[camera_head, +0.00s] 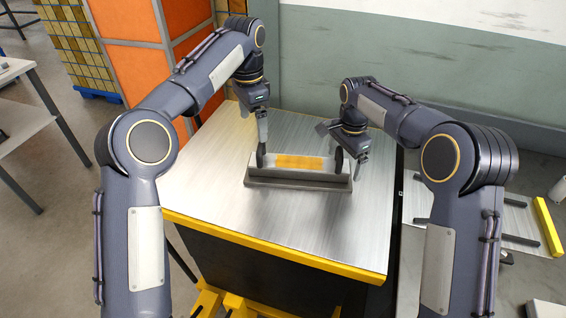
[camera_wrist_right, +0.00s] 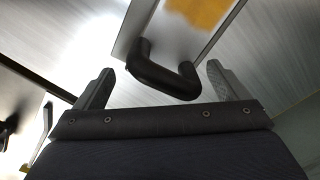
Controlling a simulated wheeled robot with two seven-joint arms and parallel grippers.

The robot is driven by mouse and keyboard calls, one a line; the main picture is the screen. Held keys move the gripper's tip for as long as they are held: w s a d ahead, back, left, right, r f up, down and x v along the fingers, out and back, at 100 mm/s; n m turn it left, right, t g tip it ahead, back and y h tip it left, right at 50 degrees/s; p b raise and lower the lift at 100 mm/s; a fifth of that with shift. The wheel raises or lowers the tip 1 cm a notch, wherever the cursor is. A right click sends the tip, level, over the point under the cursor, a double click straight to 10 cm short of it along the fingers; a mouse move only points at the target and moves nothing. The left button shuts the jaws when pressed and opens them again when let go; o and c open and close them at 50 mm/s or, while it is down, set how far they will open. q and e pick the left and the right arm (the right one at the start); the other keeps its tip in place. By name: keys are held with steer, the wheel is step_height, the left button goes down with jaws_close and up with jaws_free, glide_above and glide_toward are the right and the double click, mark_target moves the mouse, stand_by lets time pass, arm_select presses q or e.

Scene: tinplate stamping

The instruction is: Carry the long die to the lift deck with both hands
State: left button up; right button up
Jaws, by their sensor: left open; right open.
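The long die (camera_head: 298,183) is a grey block with an orange-yellow patch on top and a dark handle at each end. It rests on the steel top of the yellow-edged lift deck (camera_head: 215,195). My left gripper (camera_head: 262,146) is open, pointing down at the die's left handle; whether its fingers straddle the handle is unclear. My right gripper (camera_head: 350,158) is open beside the right handle (camera_head: 338,160). In the right wrist view the black handle (camera_wrist_right: 165,75) lies between and ahead of the two spread fingers (camera_wrist_right: 160,85), with no visible contact. Part of the die (camera_wrist_right: 135,25) shows behind it.
An orange-panelled cabinet (camera_head: 130,72) stands behind left. A grey-green wall (camera_head: 420,65) closes the back. A grey table (camera_head: 22,120) is at the far left. A lower surface with a yellow bar (camera_head: 549,227) lies at right. The deck around the die is clear.

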step_height(320, 180, up, 12)
steer(key=shift+f, duration=0.2)
stand_by(0.4)
